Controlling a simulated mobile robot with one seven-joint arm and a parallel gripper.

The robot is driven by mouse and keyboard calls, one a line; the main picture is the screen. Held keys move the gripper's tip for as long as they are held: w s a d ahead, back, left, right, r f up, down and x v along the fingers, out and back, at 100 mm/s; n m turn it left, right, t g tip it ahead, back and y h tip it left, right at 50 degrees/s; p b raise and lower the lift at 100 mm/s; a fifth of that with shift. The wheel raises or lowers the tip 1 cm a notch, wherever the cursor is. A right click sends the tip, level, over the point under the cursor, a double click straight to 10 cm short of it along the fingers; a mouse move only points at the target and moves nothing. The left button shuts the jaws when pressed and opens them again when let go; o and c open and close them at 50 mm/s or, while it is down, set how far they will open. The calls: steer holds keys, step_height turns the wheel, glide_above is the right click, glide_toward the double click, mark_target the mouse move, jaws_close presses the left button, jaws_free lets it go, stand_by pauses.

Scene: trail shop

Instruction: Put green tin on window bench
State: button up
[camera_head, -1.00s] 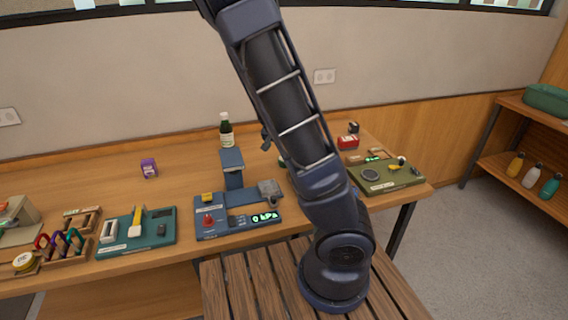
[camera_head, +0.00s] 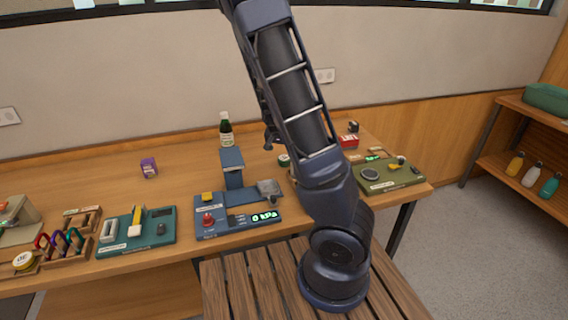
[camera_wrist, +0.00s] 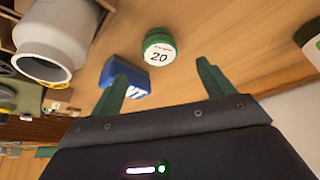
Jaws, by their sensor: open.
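The green tin (camera_wrist: 158,46) has a white label reading 20 and stands on the wooden top in the wrist view. In the head view it is a small green and white shape (camera_head: 284,160), partly hidden by my arm. My gripper (camera_wrist: 161,70) is open and empty, its fingers pointing toward the tin, which lies beyond the fingertips and roughly between them. In the head view my gripper is mostly hidden behind the arm. The long wooden bench (camera_head: 190,162) runs along the wall under the window. A slatted wooden seat (camera_head: 240,290) stands in front.
A blue object (camera_wrist: 140,82) lies close to my left finger. A dark bottle (camera_head: 226,132) stands behind the blue pump station (camera_head: 235,205). A purple tin (camera_head: 149,167) stands to the left, with clear wood around it. A shelf with bottles (camera_head: 490,165) is at right.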

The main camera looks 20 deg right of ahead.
mark_target(284, 157)
steer(key=shift+x, duration=1.35)
steer(key=shift+f, duration=0.1)
steer(key=shift+x, duration=2.55)
steer(key=c, duration=1.1)
steer(key=shift+c, duration=0.2)
step_height(284, 157, up, 20)
